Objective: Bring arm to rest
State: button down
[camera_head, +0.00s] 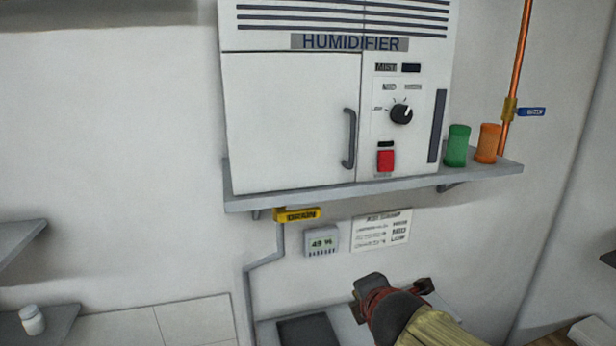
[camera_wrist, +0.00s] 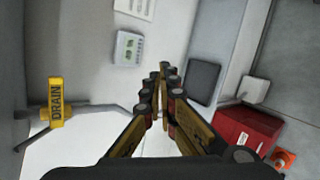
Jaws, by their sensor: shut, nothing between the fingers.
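My gripper (camera_wrist: 163,78) is shut and empty in the wrist view, its two yellow-and-dark fingers meeting at the tips. In the head view my wrist and the gripper's back (camera_head: 392,308) show at the bottom, right of centre, in front of a low grey shelf and below the humidifier. The fingertips are mostly hidden there. The white humidifier (camera_head: 290,120) stands on a grey wall shelf (camera_head: 400,187) with its door closed. Its dial (camera_head: 401,113) and red switch (camera_head: 386,160) are on the right panel.
Green (camera_head: 458,146) and orange (camera_head: 488,143) containers stand on the shelf beside a copper pipe (camera_head: 515,70). A yellow drain handle (camera_head: 297,214), a small display (camera_head: 322,242) and a notice (camera_head: 382,230) are below. A dark pad (camera_head: 305,332) and red box (camera_wrist: 245,130) are lower.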

jog(key=s+d+f+m+g+b, duration=0.3)
jog(key=s+f+m+b, duration=0.8)
jog(key=f, duration=0.3)
jog(key=s+d+f+m+g+b, duration=0.2)
jog(key=s+d+f+m+b, duration=0.2)
jog(key=s+f+m+b, duration=0.7)
jog(key=s+f, duration=0.3)
jog(key=shift+s+f+m+g, duration=0.2)
jog(key=shift+f+m+g, duration=0.1)
jog(key=shift+g, duration=0.1)
